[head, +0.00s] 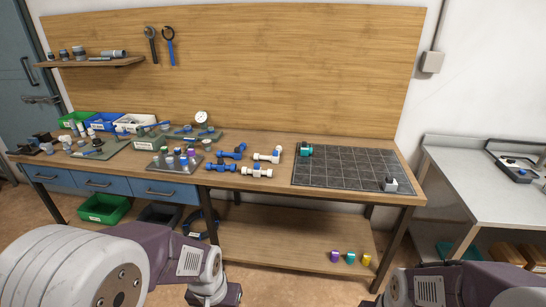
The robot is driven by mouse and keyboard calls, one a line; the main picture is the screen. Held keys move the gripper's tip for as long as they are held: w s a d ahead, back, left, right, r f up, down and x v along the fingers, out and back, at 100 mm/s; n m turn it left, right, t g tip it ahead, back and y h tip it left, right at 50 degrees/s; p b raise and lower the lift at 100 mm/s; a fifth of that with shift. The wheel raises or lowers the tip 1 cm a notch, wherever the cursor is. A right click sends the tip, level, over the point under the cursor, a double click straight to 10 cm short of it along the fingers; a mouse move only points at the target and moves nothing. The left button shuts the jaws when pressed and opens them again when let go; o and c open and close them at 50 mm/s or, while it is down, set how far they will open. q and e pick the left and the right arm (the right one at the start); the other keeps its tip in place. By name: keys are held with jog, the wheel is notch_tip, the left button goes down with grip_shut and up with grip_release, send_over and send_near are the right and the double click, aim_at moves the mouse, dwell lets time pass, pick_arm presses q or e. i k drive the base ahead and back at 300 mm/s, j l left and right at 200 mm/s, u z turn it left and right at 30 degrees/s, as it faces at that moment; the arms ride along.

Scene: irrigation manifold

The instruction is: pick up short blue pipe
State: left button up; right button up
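At this size I cannot tell which is the short blue pipe. My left arm is at the lower left and my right arm at the lower right, both in front of the bench and apart from the pipes. Neither gripper's fingers show in the frame.
A dark gridded mat (345,168) covers the bench's right part, with a teal fitting (306,150) and a grey-white fitting (390,185) on it. A tray of small fittings (160,170) stands left of the pipes. A grey side table (470,180) is at right.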

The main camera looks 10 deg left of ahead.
aim_at(221, 166)
jog(key=i+j, duration=0.75)
jog(key=i, duration=0.3)
jog(key=i+j, duration=0.75)
jog(key=i, duration=0.25)
jog(key=j+u, duration=0.05)
